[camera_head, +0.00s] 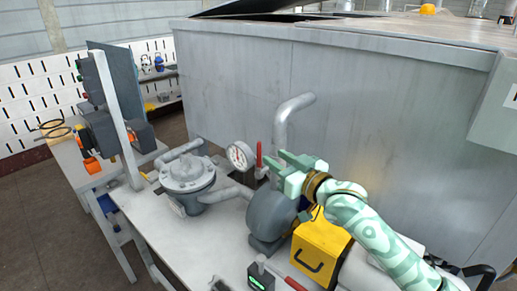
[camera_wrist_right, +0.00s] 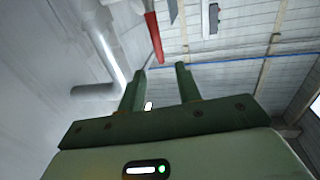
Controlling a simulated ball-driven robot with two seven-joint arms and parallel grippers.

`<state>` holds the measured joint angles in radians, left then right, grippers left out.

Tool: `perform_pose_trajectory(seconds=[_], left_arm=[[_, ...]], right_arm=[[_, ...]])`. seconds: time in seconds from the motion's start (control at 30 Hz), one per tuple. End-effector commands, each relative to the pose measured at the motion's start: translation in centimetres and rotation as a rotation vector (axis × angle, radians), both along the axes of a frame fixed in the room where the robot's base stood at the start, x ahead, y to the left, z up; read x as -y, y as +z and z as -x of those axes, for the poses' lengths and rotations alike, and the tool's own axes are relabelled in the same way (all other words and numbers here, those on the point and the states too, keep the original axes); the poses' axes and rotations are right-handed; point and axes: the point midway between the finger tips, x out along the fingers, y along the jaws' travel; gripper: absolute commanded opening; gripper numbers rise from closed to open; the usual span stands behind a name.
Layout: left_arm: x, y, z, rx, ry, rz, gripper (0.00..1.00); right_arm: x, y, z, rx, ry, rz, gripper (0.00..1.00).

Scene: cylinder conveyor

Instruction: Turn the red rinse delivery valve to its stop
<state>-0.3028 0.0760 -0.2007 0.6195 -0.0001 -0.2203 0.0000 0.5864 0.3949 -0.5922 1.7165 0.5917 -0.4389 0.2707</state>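The red valve handle (camera_head: 259,154) stands upright beside the round pressure gauge (camera_head: 240,155), on the pipework in the middle of the head view. In the right wrist view the red handle (camera_wrist_right: 154,38) is a long bar just ahead of the fingertips, between their lines and nearer the left finger. My right gripper (camera_head: 281,163) is just right of the handle in the head view, pointing at it. Its two fingers (camera_wrist_right: 160,82) are apart with nothing between them. No contact with the handle shows. My left gripper is in neither view.
A grey pump (camera_head: 270,216) sits below my right gripper, with a yellow toolbox (camera_head: 318,254) to its right. A grey pipe (camera_head: 283,125) rises behind the handle before a large metal tank (camera_head: 380,120). A flanged housing (camera_head: 187,175) stands left on the bench.

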Motion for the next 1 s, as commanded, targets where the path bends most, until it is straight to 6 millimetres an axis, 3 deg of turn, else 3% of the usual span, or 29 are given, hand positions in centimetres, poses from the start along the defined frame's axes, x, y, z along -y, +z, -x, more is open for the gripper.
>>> perform_pose_trajectory(seconds=[0.1, 0.3, 0.5, 0.77, 0.9, 1.0], left_arm=[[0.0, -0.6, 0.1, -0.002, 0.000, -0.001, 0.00], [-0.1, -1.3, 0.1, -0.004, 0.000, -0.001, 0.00], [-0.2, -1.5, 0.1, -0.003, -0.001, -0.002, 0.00], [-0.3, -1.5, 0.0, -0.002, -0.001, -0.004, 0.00], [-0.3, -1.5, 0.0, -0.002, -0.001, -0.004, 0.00], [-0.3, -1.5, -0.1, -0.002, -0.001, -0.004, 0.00]], right_arm=[[-1.7, -0.1, -2.5, 0.000, 0.000, -0.001, 0.34], [-3.7, -0.1, -5.5, -0.001, 0.000, -0.001, 0.34], [-4.4, -0.1, -6.7, -0.001, 0.000, 0.000, 0.34], [-4.5, 0.0, -6.7, 0.000, 0.000, 0.000, 0.34], [-4.5, -0.1, -6.7, -0.001, -0.001, 0.000, 0.00], [-4.5, -0.1, -6.7, -0.001, -0.001, 0.000, 0.00]])
